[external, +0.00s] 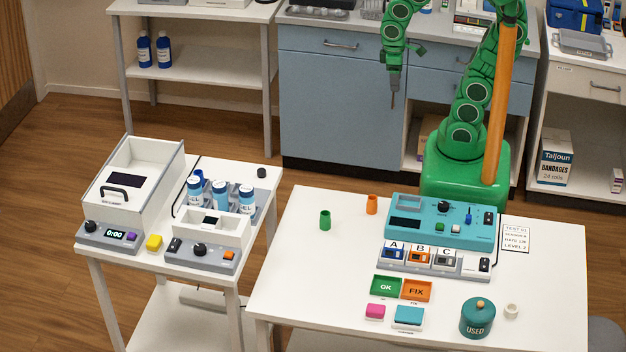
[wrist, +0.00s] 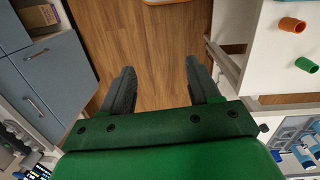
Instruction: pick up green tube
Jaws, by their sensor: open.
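A small green tube (external: 325,220) stands upright on the left part of the white table (external: 285,285) in the external view. In the wrist view the green tube (wrist: 306,65) shows at the right edge, on the white tabletop. My gripper (external: 393,100) hangs above the floor behind the table, above and to the right of the tube, well apart from it. In the wrist view my gripper (wrist: 160,85) has its two fingers spread, with only wood floor between them.
An orange tube (external: 372,204) stands close to the green tube. A teal device (external: 440,220) and a row of A, B, C blocks (external: 420,257) are to the right. A side cart (external: 160,280) holds boxes and blue bottles (external: 220,193). The table's front left is clear.

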